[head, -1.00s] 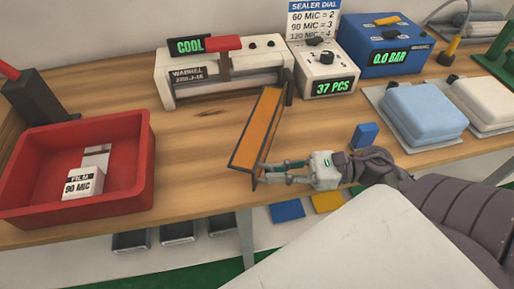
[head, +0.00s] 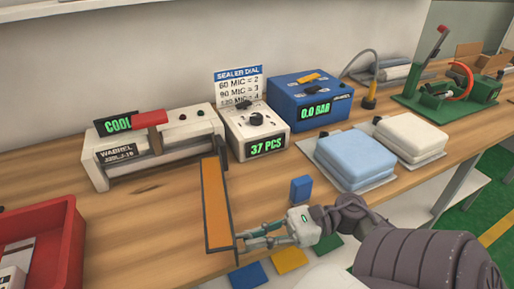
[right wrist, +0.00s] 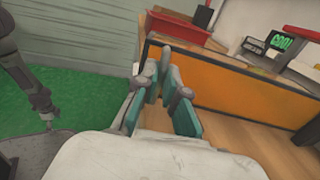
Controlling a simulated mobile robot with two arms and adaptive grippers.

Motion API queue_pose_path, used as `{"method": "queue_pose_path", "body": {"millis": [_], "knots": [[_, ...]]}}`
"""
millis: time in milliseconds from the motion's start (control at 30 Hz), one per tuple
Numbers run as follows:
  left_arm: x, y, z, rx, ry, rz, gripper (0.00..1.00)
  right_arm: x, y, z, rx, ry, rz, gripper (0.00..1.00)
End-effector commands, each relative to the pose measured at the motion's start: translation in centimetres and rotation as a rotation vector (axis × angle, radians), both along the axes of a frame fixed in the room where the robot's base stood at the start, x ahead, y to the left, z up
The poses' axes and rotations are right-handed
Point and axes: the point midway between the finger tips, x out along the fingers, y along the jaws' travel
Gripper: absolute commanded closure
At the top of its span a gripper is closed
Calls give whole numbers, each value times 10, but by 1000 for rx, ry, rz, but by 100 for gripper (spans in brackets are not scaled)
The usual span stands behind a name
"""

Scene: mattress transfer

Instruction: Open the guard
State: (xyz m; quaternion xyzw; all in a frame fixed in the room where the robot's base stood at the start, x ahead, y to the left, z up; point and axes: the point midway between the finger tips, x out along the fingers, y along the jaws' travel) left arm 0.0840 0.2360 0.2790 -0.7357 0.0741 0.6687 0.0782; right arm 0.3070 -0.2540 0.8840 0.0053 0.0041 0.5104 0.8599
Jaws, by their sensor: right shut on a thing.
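The guard (head: 215,205) is a long orange panel in a dark frame. It stands out from the right end of the white sealer (head: 160,150) toward the table's front edge. My right gripper (head: 248,240) is at the guard's near end, shut on its frame. In the right wrist view the fingers (right wrist: 167,88) meet the left edge of the orange panel (right wrist: 235,85); the exact contact is partly hidden by the fingers. The sealer has a red handle and a display reading COOL.
A red bin (head: 62,245) stands left of the guard. A small blue block (head: 301,189) lies to its right, near my right arm. A dial box (head: 255,130), a blue pressure box (head: 310,100) and folded pads (head: 355,158) stand farther right. The wooden table (head: 130,215) is clear between bin and guard.

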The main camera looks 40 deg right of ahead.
Motion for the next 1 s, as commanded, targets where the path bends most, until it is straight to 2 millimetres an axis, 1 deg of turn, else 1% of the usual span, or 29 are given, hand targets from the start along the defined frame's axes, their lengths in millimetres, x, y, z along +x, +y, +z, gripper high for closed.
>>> {"method": "queue_pose_path", "body": {"millis": [33,67,100,233,267,533,633,767,1000], "knots": [[0,0,1,0,0,0,3,5,-4,5,5,-9,-21,100],[0,0,1,0,0,0,3,5,-4,5,5,-9,-21,100],[0,0,1,0,0,0,3,5,-4,5,5,-9,-21,89],[0,0,1,1,0,0,3,5,-4,4,3,-9,-19,67],[0,0,1,1,0,0,3,5,-4,4,4,-8,-18,66],[0,2,0,3,-1,1,3,3,-3,2,1,-5,-13,66],[0,2,0,3,-1,1,3,1,-8,2,1,-4,-15,66],[0,1,0,1,0,1,3,-9,-24,1,2,-1,-17,66],[0,0,0,0,-1,1,3,-33,-70,1,1,-3,-19,66]]}}
